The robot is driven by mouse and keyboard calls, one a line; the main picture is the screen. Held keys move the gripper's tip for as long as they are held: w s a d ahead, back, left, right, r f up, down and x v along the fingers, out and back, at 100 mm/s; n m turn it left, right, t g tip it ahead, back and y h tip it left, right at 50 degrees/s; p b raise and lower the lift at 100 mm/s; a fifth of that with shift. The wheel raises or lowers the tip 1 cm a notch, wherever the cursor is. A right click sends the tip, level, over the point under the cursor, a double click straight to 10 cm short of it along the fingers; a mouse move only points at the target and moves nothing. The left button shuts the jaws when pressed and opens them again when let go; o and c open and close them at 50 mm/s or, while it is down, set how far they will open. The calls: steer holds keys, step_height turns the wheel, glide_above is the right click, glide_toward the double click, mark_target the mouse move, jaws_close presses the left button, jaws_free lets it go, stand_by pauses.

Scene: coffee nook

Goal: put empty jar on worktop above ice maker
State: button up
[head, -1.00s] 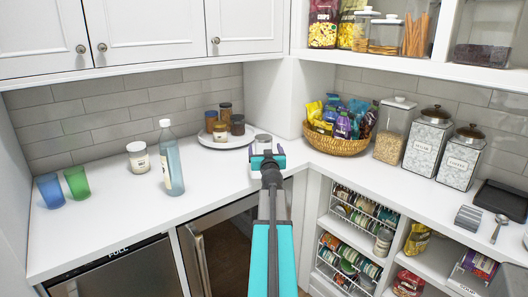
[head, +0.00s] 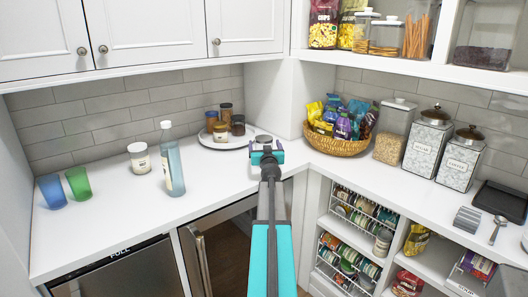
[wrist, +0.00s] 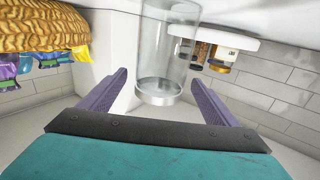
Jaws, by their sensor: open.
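A clear, empty-looking jar (wrist: 168,45) with a grey metallic end stands on the worktop in the corner. In the head view its grey top (head: 264,138) shows just beyond my gripper (head: 267,153), which hides most of it. In the wrist view my gripper (wrist: 159,78) is open, with the jar in line with the gap between its purple fingers; I cannot tell how far it is between them. The white worktop (head: 120,215) runs along the left. Under its left part is a steel-fronted appliance (head: 120,278) marked FULL, likely the ice maker.
A glass bottle (head: 174,170), a white-labelled jar (head: 139,158) and blue (head: 51,191) and green (head: 78,183) glasses stand on the left worktop. A plate (head: 215,143) with small jars is left of the empty jar; a basket (head: 340,146) is to its right.

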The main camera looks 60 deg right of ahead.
mark_target(264, 139)
steer(key=shift+w+d, duration=0.2)
steer(key=shift+d, duration=0.1)
stand_by(0.4)
steer(key=c, duration=1.4)
steer(key=shift+r, duration=0.15)
steer(key=shift+r+p, duration=1.15)
steer(key=shift+r, duration=0.7)
steer(key=v, duration=0.5)
steer(key=b+v, duration=0.1)
steer(key=v, duration=0.4)
steer(key=r+v, duration=0.1)
steer(key=v, duration=0.5)
steer(key=shift+w+a+b, duration=0.25)
steer(key=shift+b, duration=0.05)
